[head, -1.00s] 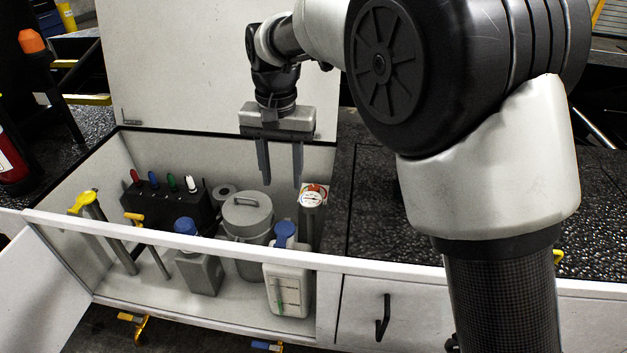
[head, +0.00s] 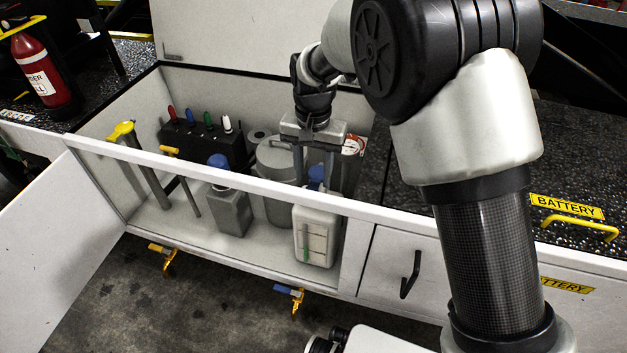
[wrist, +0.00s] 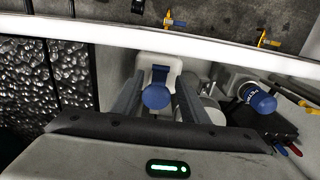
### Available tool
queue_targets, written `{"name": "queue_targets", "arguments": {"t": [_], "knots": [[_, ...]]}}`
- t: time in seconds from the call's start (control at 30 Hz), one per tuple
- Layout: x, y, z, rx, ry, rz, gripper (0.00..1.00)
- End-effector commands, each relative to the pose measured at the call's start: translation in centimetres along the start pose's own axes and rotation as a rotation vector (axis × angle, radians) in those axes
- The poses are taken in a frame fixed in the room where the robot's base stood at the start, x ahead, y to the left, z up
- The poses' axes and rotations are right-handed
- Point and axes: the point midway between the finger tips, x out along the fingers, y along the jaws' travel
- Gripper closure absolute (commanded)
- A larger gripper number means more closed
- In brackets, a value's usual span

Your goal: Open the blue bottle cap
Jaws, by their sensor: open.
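Two containers with blue caps stand in the open white bin. The white jug (head: 314,238) has a blue cap (head: 317,174) and stands near the front right. The grey bottle (head: 230,213) with its own blue cap (head: 218,160) stands left of it. My gripper (head: 316,180) is open and points down at the jug's cap, with one finger to each side in the head view. In the wrist view the jug's cap (wrist: 156,97) shows between the fingers. Contact cannot be told. The other bottle's cap (wrist: 260,98) lies to the right.
A grey lidded canister (head: 275,155) stands behind the jug, and a gauge (head: 352,146) is at the right. A black rack (head: 200,145) with coloured tops and a yellow-topped tube (head: 145,165) are to the left. The bin's front rim (head: 250,180) runs close before the jug.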

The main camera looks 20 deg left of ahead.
Motion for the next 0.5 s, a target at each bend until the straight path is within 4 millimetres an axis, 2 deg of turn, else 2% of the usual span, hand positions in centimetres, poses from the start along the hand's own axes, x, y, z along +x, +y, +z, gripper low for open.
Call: {"name": "queue_targets", "arguments": {"t": [0.17,0.47,0.5], "knots": [[1.45,0.01,0.02,0.0,-0.001,0.0,0.6],[1.61,0.02,0.0,0.0,0.0,0.0,0.6],[1.6,0.02,0.0,0.0,0.0,0.0,0.65]]}}
